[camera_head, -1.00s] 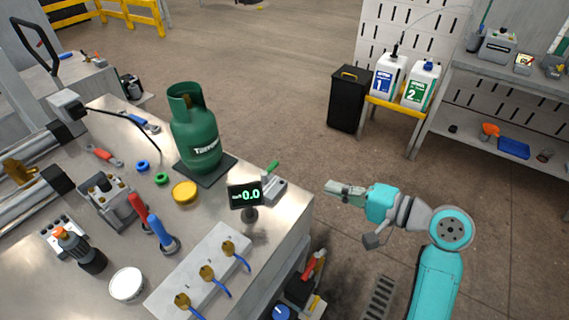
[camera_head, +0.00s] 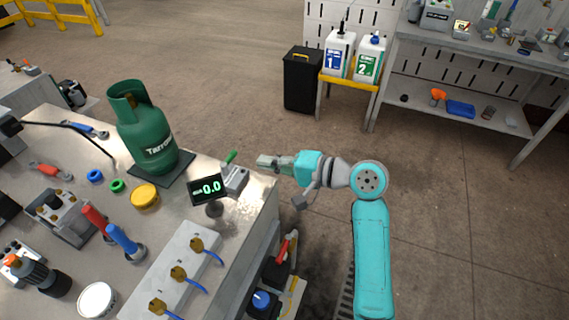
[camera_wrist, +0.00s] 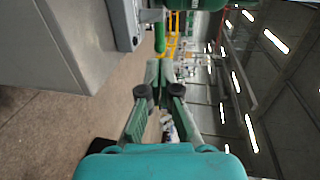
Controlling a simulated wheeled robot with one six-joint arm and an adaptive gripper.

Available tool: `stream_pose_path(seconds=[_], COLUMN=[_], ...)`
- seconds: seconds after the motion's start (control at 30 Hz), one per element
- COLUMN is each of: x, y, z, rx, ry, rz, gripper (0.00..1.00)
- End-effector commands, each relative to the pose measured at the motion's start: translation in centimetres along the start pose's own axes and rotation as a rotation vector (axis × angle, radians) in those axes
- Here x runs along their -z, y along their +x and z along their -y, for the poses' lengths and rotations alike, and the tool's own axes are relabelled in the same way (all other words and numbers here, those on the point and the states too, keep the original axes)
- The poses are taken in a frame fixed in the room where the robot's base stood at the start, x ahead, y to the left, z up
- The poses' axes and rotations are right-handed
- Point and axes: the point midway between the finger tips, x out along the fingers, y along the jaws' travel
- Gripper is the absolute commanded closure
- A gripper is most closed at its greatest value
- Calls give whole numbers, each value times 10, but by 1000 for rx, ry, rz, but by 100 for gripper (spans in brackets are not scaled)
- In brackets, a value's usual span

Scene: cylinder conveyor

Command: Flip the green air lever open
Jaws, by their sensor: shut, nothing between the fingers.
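The green air lever (camera_head: 231,157) sticks up from a small grey valve block (camera_head: 236,180) at the right edge of the metal bench. In the wrist view the green lever (camera_wrist: 159,38) shows beyond the fingertips, beside the grey block (camera_wrist: 126,20). My gripper (camera_head: 262,161) is shut and empty, just right of the lever in the head view, with a small gap between them. In the wrist view my gripper's fingers (camera_wrist: 159,72) come together at their tips.
A display reading 0.0 (camera_head: 207,188) stands left of the block, with a green gas cylinder (camera_head: 146,135) behind it. A white strip with several brass valves (camera_head: 180,270) lies in front.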

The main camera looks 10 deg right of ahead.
Motion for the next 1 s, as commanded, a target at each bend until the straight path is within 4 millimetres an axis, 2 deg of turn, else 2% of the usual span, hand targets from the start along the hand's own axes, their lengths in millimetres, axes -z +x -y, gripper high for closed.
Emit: stream_pose_path(seconds=[0.03, 0.2, 0.4, 0.6, 1.0], x=[-1, -1, 0, 0, 1], y=[11, 40, 62, 68, 69], z=[0, 0, 0, 0, 0], rx=[-1, -1, 0, -1, 0], ry=[0, -1, -1, 0, -1], rz=[4, 2, 0, -1, 4], gripper=[100, 100, 100, 100, 100])
